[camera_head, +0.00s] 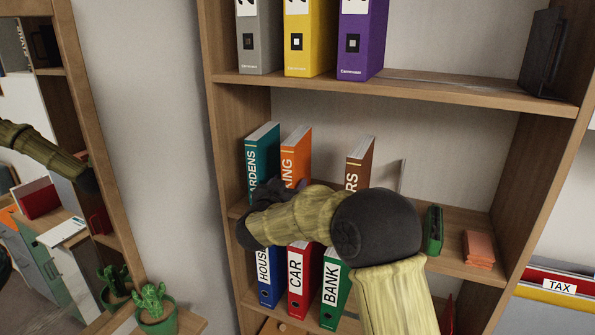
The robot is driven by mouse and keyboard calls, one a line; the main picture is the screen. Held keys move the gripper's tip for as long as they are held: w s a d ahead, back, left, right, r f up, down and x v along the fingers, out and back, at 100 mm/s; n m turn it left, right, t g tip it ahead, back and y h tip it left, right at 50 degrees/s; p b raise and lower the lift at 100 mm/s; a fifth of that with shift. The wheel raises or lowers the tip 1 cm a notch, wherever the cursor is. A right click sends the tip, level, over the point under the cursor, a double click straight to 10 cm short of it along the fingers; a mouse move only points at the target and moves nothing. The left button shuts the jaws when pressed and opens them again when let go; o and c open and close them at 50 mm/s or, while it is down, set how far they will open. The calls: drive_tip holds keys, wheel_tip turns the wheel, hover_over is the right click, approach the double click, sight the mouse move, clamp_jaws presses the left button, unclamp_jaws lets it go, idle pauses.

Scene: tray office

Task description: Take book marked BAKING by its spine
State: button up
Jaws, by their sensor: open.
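An orange book (295,148) stands upright on the middle shelf.
A teal book (262,150) marked "ARDENS" stands left of the orange one. A brown book (359,160) ending in "RS" stands to the right, across a gap. A mirror (95,130) is at left.

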drive_tip(key=p+x, duration=0.1)
drive_tip(key=x, duration=0.2)
drive_tip(key=shift+w+d, duration=0.25)
drive_tip(key=shift+c, duration=0.5)
clamp_jaws()
drive_tip(key=shift+r, duration=0.1)
